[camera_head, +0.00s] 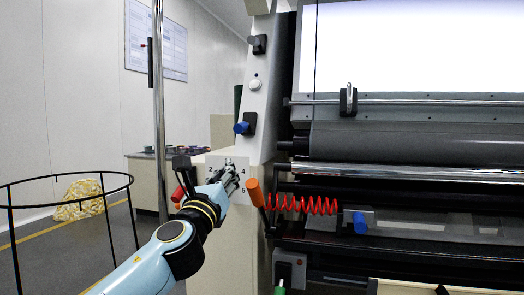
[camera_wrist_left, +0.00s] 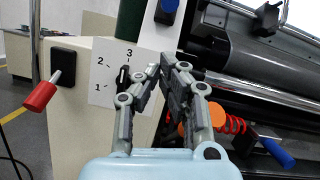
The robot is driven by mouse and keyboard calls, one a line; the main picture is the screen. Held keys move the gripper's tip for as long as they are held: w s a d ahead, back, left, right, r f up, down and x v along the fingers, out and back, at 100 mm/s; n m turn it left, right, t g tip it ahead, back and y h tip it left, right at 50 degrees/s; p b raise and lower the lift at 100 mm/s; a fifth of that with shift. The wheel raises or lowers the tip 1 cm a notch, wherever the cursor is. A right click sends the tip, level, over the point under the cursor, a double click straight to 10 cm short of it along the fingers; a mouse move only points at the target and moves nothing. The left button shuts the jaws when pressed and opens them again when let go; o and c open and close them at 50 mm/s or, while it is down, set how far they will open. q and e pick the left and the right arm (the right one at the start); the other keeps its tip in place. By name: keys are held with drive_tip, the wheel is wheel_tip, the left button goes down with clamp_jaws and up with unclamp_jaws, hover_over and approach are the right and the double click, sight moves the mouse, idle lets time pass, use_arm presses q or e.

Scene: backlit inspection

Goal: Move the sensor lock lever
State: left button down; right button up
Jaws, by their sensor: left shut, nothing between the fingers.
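No part carries a readable name as the sensor lock lever. A blue-handled lever (camera_head: 360,223) sits on a block on the lower rail, at the end of a red coiled cord (camera_head: 305,205); it also shows at the lower right of the left wrist view (camera_wrist_left: 277,153). My left gripper (camera_head: 234,170) is shut and empty, in front of the white numbered dial plate (camera_head: 240,196), left of that lever and apart from it. In the left wrist view its fingertips (camera_wrist_left: 164,68) hide part of the plate. My right gripper is in neither view.
An orange knob (camera_head: 255,192) stands just right of my gripper, a red handle (camera_head: 178,193) to its left. Another blue handle (camera_head: 241,128) is above. Long rollers (camera_head: 400,170) and a bright backlit panel (camera_head: 410,45) fill the right. A wire hoop stand (camera_head: 70,178) is at left.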

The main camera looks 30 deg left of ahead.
sight(243, 127)
use_arm(q)
drive_tip(key=x, duration=0.7)
drive_tip(key=r+x, duration=0.1)
drive_tip(key=x, duration=0.2)
drive_tip(key=shift+w+d+r+p, duration=0.1)
drive_tip(key=shift+w+p, duration=0.05)
drive_tip(key=shift+p, duration=0.15)
